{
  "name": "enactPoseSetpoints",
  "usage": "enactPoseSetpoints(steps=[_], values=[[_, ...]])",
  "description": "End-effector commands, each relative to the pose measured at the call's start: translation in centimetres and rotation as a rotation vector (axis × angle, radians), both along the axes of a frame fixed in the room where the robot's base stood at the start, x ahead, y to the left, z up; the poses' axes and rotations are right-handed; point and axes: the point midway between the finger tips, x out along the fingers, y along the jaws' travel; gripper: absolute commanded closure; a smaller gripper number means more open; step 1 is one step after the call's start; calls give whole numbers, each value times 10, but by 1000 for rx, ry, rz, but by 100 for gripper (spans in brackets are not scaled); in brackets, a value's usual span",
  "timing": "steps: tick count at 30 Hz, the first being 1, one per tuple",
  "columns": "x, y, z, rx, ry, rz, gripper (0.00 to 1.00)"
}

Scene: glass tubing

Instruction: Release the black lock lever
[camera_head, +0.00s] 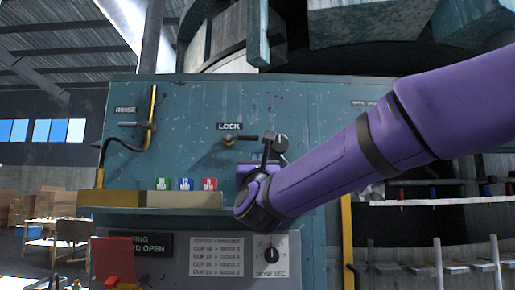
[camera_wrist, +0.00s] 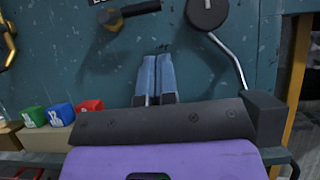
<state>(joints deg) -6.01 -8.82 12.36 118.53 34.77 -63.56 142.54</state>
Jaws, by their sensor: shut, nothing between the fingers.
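The black lock lever (camera_head: 243,138) sits on the teal panel under the LOCK label (camera_head: 229,126). It points right from its pivot and is close to level. In the wrist view the lever (camera_wrist: 135,11) is at the top, left of centre, with a brass-coloured part by its pivot. My gripper (camera_wrist: 157,57) is shut and empty, its two fingers side by side in front of the panel. The fingertips appear below the lever's right end, with a visible gap in the picture. In the head view my purple wrist hides most of the gripper.
A dark round disc with a bent metal rod (camera_wrist: 207,13) is right of the lever. Red, blue and green blocks (camera_head: 186,184) stand on a ledge (camera_head: 183,200) at the lower left. A yellow pipe (camera_head: 152,115) runs by the RINSE label. A dial (camera_head: 271,255) is below.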

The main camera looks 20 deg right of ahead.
Motion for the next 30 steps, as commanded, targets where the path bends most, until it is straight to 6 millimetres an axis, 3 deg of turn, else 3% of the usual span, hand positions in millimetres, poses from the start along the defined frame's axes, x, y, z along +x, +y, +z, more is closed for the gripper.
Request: enactPoseSetpoints(steps=[11, 30], values=[[5, -2, 3, -2, 1, -2, 100], [75, -24, 52, -4, 2, -1, 100]])
